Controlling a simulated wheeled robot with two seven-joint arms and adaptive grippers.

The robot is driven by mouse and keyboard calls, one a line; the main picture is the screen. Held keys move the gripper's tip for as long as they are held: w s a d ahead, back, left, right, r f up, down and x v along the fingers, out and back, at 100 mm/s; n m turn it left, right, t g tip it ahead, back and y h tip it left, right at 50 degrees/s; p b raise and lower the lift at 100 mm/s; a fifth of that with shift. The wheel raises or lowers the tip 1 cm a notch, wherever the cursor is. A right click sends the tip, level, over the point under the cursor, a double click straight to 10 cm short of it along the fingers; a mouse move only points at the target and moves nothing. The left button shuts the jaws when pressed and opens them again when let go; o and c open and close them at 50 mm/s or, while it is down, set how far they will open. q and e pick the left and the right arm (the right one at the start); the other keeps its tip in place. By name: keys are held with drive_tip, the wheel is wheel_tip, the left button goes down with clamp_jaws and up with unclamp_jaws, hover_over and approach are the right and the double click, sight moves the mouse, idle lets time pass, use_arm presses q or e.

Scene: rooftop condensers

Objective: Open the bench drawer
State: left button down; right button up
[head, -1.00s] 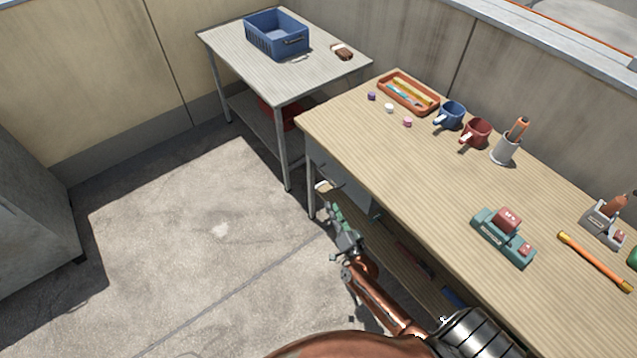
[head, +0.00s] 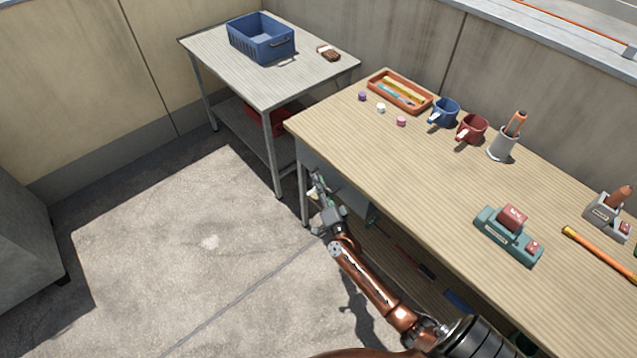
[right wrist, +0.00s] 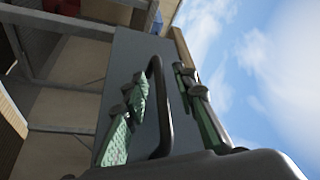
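The wooden-topped bench (head: 400,165) runs along the right of the head view. Its grey drawer front (head: 350,197) shows below the top at the near left end, partly hidden by my right gripper. In the right wrist view the grey drawer front (right wrist: 128,65) carries a dark bar handle (right wrist: 158,100). My right gripper (head: 317,183) is at the drawer front. In the wrist view its green-padded fingers (right wrist: 163,100) are apart, one on each side of the handle, with gaps showing. The drawer looks shut. My left gripper is not in view.
A side table (head: 300,75) with a blue crate (head: 262,45) stands beyond the bench's far end. The floor left of the bench is clear.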

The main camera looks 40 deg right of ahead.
drive_tip(key=shift+c, duration=0.7)
clamp_jaws()
